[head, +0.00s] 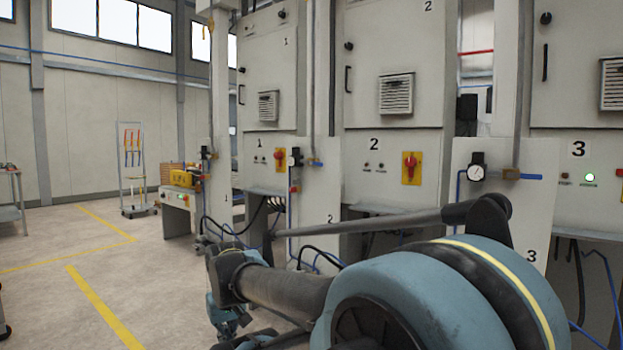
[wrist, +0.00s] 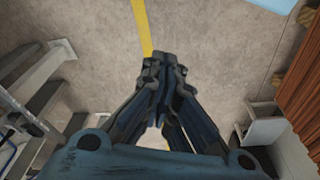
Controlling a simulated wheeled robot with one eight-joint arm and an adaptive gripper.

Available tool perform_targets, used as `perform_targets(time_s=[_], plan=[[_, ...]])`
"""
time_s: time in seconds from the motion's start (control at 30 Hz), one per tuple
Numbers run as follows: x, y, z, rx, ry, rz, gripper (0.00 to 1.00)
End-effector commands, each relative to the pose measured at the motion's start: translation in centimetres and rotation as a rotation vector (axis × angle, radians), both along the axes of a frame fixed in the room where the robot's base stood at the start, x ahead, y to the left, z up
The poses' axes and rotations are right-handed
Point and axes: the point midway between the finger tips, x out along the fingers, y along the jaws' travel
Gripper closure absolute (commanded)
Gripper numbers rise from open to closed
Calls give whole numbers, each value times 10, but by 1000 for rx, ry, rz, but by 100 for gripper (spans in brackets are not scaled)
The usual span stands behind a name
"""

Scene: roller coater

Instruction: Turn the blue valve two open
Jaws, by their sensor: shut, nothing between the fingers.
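The narrow panel (head: 325,222) marked 2 stands in the middle of the head view. It bears a round gauge (head: 295,158), with a small brass valve (head: 311,162) beside it. The valve's short handle looks blue and points to the right, but it is too small to read surely. My gripper (wrist: 161,58) is shut and empty in the wrist view, pointing down over bare floor. In the head view only part of it shows, low and left of panel 2, apart from the valve. The valve does not show in the wrist view.
A similar valve with a blue handle (head: 530,177) is on panel 3 at right. A red switch on a yellow plate (head: 411,167) is on cabinet 2. Hoses hang below the panels. Open floor (head: 60,245) lies at left. Wooden slats (wrist: 292,85) edge the wrist view.

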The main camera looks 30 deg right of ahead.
Motion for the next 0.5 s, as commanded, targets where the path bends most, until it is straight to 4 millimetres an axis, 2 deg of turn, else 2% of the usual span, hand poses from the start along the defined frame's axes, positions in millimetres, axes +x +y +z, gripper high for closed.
perform_targets(time_s=[0.1,0.23,0.37,0.5], plan=[[-6,-4,6,-16,-15,5,100],[12,-23,17,-97,-33,36,100],[42,-62,39,-252,-53,98,100],[79,-111,69,-454,-53,184,100]])
